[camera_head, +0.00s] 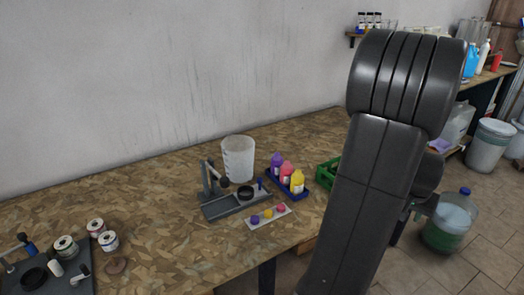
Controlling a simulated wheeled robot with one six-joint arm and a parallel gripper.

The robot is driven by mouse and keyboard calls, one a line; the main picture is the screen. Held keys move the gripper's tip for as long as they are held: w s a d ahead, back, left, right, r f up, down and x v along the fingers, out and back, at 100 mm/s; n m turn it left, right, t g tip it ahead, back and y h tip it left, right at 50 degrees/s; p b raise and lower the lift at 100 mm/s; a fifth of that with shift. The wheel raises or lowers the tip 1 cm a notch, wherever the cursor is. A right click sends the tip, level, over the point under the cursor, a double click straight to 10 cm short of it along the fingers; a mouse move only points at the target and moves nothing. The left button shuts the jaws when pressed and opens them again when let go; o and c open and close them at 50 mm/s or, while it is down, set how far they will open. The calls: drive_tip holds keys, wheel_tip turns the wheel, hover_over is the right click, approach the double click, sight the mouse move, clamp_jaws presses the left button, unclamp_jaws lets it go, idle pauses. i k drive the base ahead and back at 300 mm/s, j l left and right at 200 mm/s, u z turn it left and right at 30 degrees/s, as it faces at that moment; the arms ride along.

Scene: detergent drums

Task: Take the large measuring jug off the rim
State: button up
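I cannot make out with certainty which thing is the large measuring jug. A tall, whitish, translucent open vessel (238,158) with faint markings stands upright on the wooden worktop, behind a small grey stand. It is the nearest match, but I see no rim under it that it hangs on. My dark arm fills the right of the view and hides part of the worktop and floor. My gripper is not visible, so its state and any hold are hidden.
A grey press stand (238,202) and a blue tray with purple, pink and yellow bottles (286,176) stand mid-worktop. A green crate (327,174) is partly hidden. A clear drum with green liquid (447,222) and a white bucket (490,146) stand on the tiled floor.

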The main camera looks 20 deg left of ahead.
sight(238, 150)
drive_tip(key=i+l+u, duration=0.3)
drive_tip(key=i+l, duration=0.15)
drive_tip(key=i+l+u, duration=0.35)
drive_tip(key=i+l, duration=0.2)
drive_tip(key=u, duration=1.75)
